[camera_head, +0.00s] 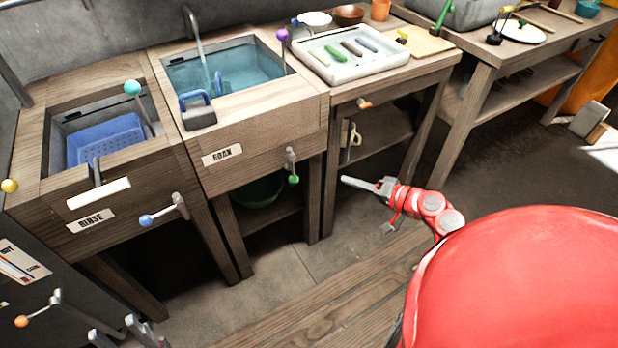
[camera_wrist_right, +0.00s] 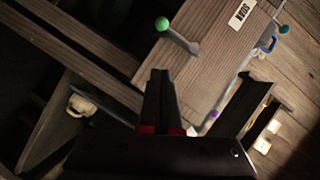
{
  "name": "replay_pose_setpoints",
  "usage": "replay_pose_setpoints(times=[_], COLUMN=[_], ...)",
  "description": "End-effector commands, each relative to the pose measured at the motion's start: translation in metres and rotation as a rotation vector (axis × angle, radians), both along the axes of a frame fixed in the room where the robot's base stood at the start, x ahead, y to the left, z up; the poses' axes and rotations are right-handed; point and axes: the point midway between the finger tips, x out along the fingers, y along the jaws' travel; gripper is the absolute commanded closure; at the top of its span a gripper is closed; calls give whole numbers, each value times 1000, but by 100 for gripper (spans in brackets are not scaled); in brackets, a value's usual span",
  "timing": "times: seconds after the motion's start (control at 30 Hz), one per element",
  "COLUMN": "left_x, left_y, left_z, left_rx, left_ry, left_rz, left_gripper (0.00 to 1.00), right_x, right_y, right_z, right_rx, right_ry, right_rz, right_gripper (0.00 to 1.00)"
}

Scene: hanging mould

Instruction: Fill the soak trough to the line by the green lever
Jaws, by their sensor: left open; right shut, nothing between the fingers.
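The soak trough (camera_head: 222,155) is a wooden unit with a SOAK label and blue-green water (camera_head: 240,68) in its basin. A pale streak runs from the curved tap (camera_head: 193,25) down to the water. I cannot make out a fill line. The green lever (camera_head: 293,179), a grey arm with a green ball, hangs down on the trough's front; its green ball also shows in the right wrist view (camera_wrist_right: 162,24). My right gripper (camera_head: 347,181) is shut and empty, right of the lever and apart from it. My left gripper (camera_head: 117,334) is open at the bottom left.
The rinse trough (camera_head: 55,205) with a blue basket (camera_head: 105,138) stands to the left; a blue-ball lever (camera_head: 147,219) sticks out from its front. A white tray (camera_head: 345,65) sits on the bench to the right. The floor in front of the soak trough is clear.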

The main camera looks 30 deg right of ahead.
Motion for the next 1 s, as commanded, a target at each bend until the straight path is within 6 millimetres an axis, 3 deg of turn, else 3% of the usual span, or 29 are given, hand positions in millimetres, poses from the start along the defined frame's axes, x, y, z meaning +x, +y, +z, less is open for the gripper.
replay_pose_setpoints(times=[0.17, 0.57, 0.73, 1.0], left_x=[0, 0, 0, 0], left_y=[0, 0, 0, 0], left_z=[-3, -11, -13, -13], left_rx=[0, 0, 0, 0], left_ry=[0, 0, 0, 0], left_rz=[0, 0, 0, 0], left_gripper=[50, 50, 50, 50], right_x=[16, 89, 95, 99], right_y=[9, 44, 65, 75], right_z=[-5, -24, -36, -41], right_rx=[1, 1, 1, -1], right_ry=[0, 2, 2, 0], right_rz=[5, 5, 3, 1], right_gripper=[100, 100, 100, 100])
